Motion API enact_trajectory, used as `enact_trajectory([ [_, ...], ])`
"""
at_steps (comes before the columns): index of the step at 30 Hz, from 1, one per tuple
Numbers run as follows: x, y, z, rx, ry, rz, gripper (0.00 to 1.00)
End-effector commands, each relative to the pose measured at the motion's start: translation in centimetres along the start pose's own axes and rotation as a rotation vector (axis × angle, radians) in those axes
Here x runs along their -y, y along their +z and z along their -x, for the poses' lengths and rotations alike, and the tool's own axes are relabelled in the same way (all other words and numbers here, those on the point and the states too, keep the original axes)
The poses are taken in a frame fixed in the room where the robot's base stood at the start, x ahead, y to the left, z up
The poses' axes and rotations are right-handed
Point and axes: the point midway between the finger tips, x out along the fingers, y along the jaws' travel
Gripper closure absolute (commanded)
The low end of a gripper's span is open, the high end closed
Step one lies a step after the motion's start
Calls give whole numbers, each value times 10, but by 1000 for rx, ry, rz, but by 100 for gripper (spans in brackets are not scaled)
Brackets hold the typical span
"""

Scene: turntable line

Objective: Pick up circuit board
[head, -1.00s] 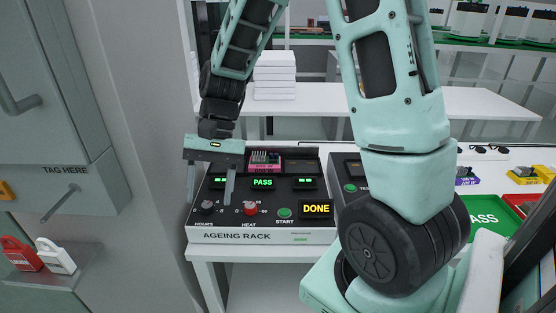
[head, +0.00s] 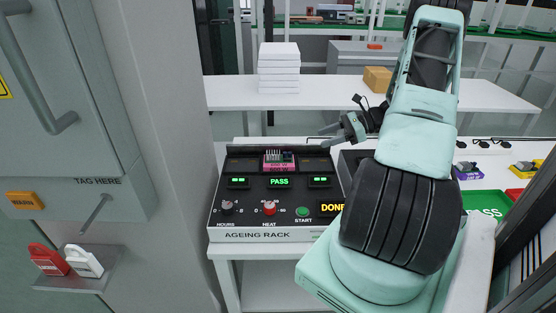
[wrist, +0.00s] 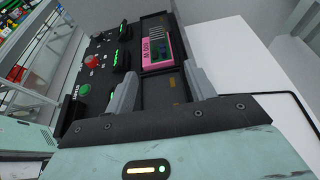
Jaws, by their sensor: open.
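The circuit board is a pink board (head: 279,160) with grey fins, sitting in a slot at the back of the black ageing rack (head: 258,236). My gripper (head: 335,134) is to the right of the board and behind the rack's right end in the head view, turned sideways. In the wrist view my gripper (wrist: 162,84) has its two grey fingers apart with nothing between them. The rack's display reads PASS.
A second black unit (head: 352,160) stands right of the rack, partly hidden by my arm. A green PASS tray (head: 484,204) and a purple part (head: 468,173) are farther right. A shelf with stacked white boxes (head: 278,68) is behind. A grey cabinet (head: 70,110) stands left.

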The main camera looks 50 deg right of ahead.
Motion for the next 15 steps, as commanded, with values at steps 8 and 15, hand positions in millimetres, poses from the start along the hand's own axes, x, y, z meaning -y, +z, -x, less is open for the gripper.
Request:
enact_trajectory([
  [8, -2, 4, -60, 1, 8, 0, 45],
  [15, -2, 2, -96, -1, 5, 1, 45],
])
